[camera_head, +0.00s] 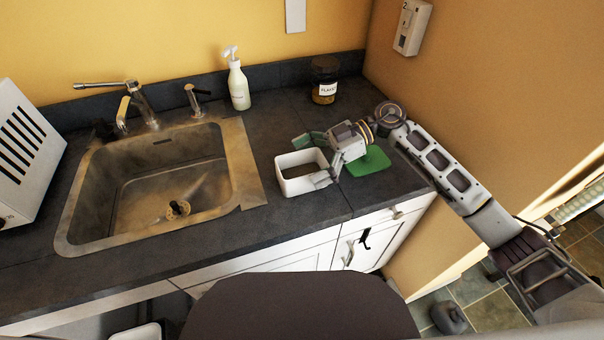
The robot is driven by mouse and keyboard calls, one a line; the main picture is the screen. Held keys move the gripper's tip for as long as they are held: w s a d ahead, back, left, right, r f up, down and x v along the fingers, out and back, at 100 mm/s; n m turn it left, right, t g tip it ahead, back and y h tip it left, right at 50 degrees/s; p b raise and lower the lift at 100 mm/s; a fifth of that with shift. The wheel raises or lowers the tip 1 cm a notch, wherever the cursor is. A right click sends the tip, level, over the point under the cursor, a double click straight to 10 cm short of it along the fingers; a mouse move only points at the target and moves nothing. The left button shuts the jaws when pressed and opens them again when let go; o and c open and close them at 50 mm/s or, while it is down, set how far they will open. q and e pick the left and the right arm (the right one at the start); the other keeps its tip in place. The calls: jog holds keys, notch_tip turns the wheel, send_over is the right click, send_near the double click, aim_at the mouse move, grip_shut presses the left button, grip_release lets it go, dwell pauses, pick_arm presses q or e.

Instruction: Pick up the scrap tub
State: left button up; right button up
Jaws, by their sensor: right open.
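The scrap tub, a small white open-topped rectangular tub (300,185), stands upright on the dark counter to the right of the sink. My right gripper (313,161) is open at the tub's right end, with one finger by the far side and one by the near right corner. I cannot tell whether the fingers touch the tub. The gripper hides part of its right side. My left gripper is not in view.
A green flat piece (368,161) lies on the counter, partly under my right wrist. A soap bottle (239,88) and a labelled jar (324,82) stand behind. The sink (145,185) is at left. A wall (490,80) rises at right.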

jog(key=c, duration=1.1)
jog(key=shift+c, duration=0.2)
jog(key=shift+r, duration=1.8)
jog(key=s+d, duration=0.2)
jog(key=s, duration=0.6)
jog(key=s+d, duration=0.3)
jog(key=s, duration=0.6)
jog(key=shift+d, duration=0.3)
jog(key=shift+f, duration=0.15)
